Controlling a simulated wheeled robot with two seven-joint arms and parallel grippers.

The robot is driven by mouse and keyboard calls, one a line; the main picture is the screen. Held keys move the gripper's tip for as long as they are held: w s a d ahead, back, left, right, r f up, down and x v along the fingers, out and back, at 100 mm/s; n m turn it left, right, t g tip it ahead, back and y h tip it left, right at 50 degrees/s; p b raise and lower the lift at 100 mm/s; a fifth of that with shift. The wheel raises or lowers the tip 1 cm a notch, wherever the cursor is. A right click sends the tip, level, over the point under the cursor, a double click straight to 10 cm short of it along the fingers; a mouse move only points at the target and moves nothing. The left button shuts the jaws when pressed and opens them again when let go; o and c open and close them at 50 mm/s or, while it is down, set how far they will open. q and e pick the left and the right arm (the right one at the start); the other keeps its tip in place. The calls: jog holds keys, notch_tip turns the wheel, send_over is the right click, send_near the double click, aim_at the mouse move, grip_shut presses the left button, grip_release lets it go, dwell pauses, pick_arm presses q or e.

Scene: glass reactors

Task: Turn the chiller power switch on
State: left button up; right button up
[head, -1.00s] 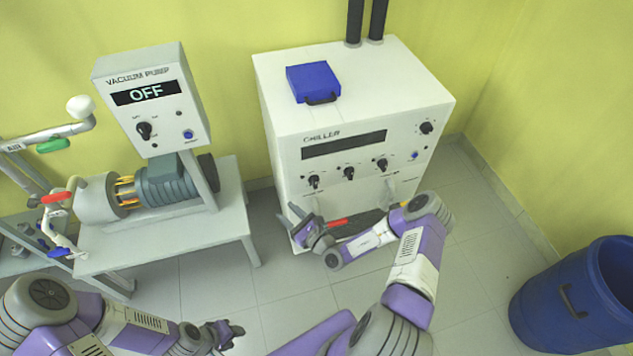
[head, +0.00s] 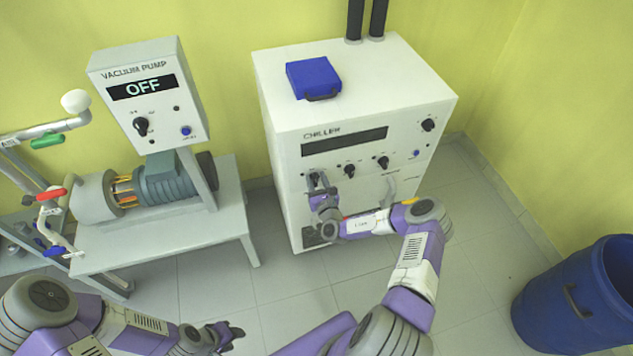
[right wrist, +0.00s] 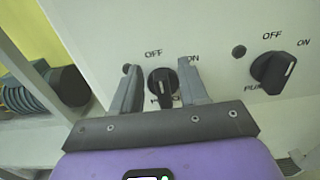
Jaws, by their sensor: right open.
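The white chiller (head: 285,165) stands in the middle of the head view, and its wide display (head: 345,141) is dark. The black leftmost knob (right wrist: 162,84) of its lower row has OFF and ON printed above it; the word below is partly covered. My right gripper (head: 318,182) is at this knob. In the right wrist view the open fingers (right wrist: 158,82) stand on either side of the knob, with small gaps showing. I cannot tell whether they touch it. My left gripper (head: 230,334) is low in the head view, away from the chiller, its opening unclear.
More knobs (head: 349,171) (head: 383,163) sit right of it; the nearer one shows in the right wrist view (right wrist: 273,70). A blue case (head: 313,79) lies on the chiller. The vacuum pump panel (head: 150,100), reading OFF, stands left; a blue barrel (head: 570,300) stands right.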

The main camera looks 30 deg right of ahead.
jog(key=shift+s+f, duration=0.1)
grip_shut()
